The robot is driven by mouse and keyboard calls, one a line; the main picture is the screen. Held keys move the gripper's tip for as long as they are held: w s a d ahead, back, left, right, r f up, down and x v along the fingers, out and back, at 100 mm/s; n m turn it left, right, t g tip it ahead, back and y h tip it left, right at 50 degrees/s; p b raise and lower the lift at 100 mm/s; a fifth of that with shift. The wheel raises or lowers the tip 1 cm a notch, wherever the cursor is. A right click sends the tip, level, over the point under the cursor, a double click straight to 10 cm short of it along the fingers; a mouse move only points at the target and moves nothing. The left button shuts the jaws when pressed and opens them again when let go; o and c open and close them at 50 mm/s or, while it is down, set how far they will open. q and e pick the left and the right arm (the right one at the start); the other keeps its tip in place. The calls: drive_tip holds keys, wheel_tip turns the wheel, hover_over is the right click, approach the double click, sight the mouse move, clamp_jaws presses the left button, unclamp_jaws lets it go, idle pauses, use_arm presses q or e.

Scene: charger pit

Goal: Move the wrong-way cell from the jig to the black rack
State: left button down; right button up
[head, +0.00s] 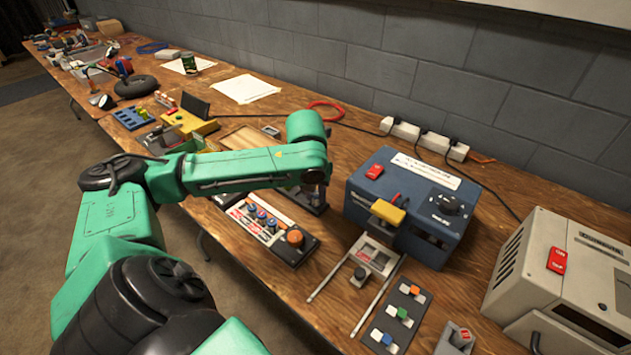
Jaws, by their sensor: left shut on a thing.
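My left gripper (316,188) points down above a small black rack (319,209), to the right of the jig. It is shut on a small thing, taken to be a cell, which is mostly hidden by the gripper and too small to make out. The jig (278,243) is a dark and pale board holding a row of cells (262,218) with blue and orange-red parts, and it has a round orange button (295,237) at its near right end. Part of the black rack is hidden by my gripper and forearm. My right gripper is not in view.
A blue charger box (410,205) with a yellow handle stands right of the rack. A pale slide fixture (372,258) and a dark panel with coloured switches (396,318) lie in front. A grey machine (560,270) stands far right. A wooden tray (248,138) lies behind my forearm.

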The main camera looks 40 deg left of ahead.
use_arm(q)
drive_tip(key=shift+f+p, duration=0.25)
drive_tip(key=shift+p, duration=0.15)
idle(0.3)
drive_tip(key=c, duration=0.6)
unclamp_jaws()
wheel_tip(320, 180, up, 7)
drive_tip(key=p, duration=0.9)
drive_tip(key=shift+p, duration=0.4)
